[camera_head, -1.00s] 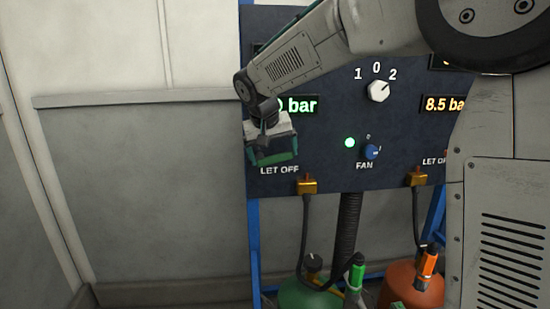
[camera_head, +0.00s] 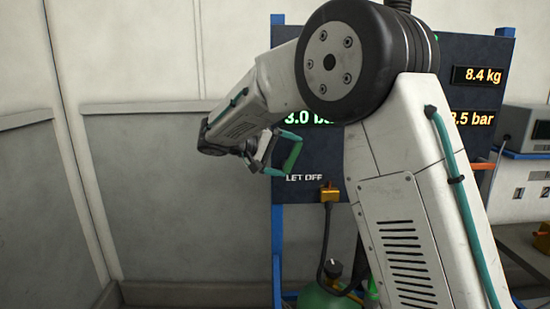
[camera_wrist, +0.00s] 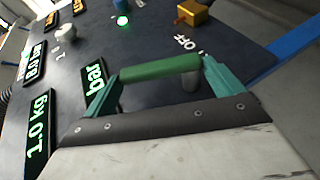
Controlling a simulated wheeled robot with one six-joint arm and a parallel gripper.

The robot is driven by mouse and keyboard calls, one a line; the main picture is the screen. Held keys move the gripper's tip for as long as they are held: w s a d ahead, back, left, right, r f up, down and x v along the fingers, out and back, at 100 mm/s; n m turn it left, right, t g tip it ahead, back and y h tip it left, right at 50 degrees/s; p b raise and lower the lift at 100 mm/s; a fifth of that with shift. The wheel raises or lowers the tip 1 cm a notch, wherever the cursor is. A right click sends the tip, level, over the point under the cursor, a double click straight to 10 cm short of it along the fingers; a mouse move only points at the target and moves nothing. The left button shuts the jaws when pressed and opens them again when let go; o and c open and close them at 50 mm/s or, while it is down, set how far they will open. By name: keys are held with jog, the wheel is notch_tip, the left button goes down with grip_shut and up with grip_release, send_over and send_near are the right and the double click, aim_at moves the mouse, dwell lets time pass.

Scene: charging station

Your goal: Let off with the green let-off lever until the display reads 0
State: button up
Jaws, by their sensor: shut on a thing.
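The green let-off lever (camera_wrist: 160,69) lies across between the two teal fingertips of my gripper (camera_wrist: 158,80) in the wrist view, and the gripper is shut on it. In the head view my gripper (camera_head: 279,152) is at the panel's left edge, above the LET OFF label (camera_head: 303,178), with the green lever (camera_head: 293,155) at its jaws. The green pressure display (camera_head: 309,117) seems to read 3.0 bar, its first digit hard to make out. In the wrist view only "bar" shows on that display (camera_wrist: 96,77); its number is hidden.
A display reading 1.0 kg (camera_wrist: 38,132) shows in the wrist view. The head view shows an 8.4 kg display (camera_head: 483,75), a brass fitting (camera_head: 329,194) with a hose, and a green cylinder (camera_head: 325,298) below. My arm covers the middle of the panel.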

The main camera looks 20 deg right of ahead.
jog(key=shift+w+a+f+n+h, duration=0.2)
jog(key=shift+a+n+h, duration=0.2)
jog(key=shift+h, duration=0.65)
jog(key=shift+w+a+f+n+h, duration=0.1)
jog(key=shift+a+f+n+h, duration=0.2)
jog(key=shift+h, duration=0.75)
jog(key=shift+a+r, duration=0.1)
jog(key=shift+a, duration=0.05)
jog(key=o, duration=1.1)
jog(key=shift+c, duration=0.2)
jog(key=shift+a, duration=0.1)
jog(key=a, duration=0.7)
jog(key=shift+s+a, duration=0.15)
jog(key=shift+a, duration=0.2)
